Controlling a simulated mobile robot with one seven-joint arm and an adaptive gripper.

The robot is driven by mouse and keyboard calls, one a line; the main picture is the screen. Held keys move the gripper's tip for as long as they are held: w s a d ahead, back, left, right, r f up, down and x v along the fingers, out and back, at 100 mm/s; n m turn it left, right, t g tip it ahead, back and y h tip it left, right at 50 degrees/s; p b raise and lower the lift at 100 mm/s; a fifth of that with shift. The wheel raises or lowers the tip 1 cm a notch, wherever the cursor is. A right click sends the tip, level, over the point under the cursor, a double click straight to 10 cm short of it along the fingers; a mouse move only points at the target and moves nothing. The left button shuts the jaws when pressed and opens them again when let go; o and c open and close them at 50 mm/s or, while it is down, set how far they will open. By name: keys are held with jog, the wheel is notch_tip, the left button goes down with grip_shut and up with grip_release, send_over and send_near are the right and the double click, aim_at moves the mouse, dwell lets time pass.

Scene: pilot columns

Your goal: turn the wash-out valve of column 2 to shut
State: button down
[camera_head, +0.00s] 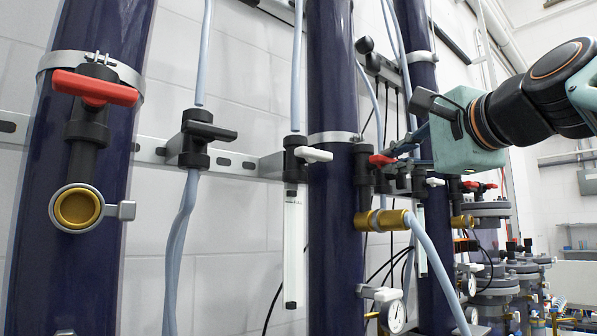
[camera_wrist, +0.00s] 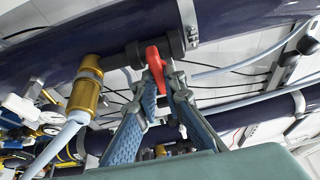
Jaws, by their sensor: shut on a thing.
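The middle dark-blue column (camera_head: 335,90) carries a valve with a red lever handle (camera_head: 380,160) on a black body, above a brass coupling (camera_head: 383,219). My gripper (camera_head: 403,148) reaches in from the right, its fingers at the red handle. In the wrist view, the red handle (camera_wrist: 156,68) lies between the blue fingers of my gripper (camera_wrist: 164,82), which are shut on it near their tips. The brass coupling also shows in the wrist view (camera_wrist: 86,88). The handle's far end is partly hidden by the fingers in the head view. No column number is readable.
A nearer column (camera_head: 75,200) at left has its own red-handled valve (camera_head: 95,88). Black-handled (camera_head: 205,130) and white-handled (camera_head: 315,154) valves with hoses sit on the wall rail between. A pale hose (camera_head: 432,265) hangs from the coupling beside a gauge (camera_head: 395,316). Another column (camera_head: 425,90) stands behind.

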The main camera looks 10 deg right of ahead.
jog(key=shift+f, duration=0.1)
jog(key=c, duration=2)
grip_release()
jog(key=s, duration=0.4)
jog(key=s+d, duration=0.1)
jog(key=s, duration=0.3)
jog(key=s+d, duration=0.1)
jog(key=s, duration=0.3)
jog(key=shift+d, duration=0.15)
jog(key=shift+w, duration=0.1)
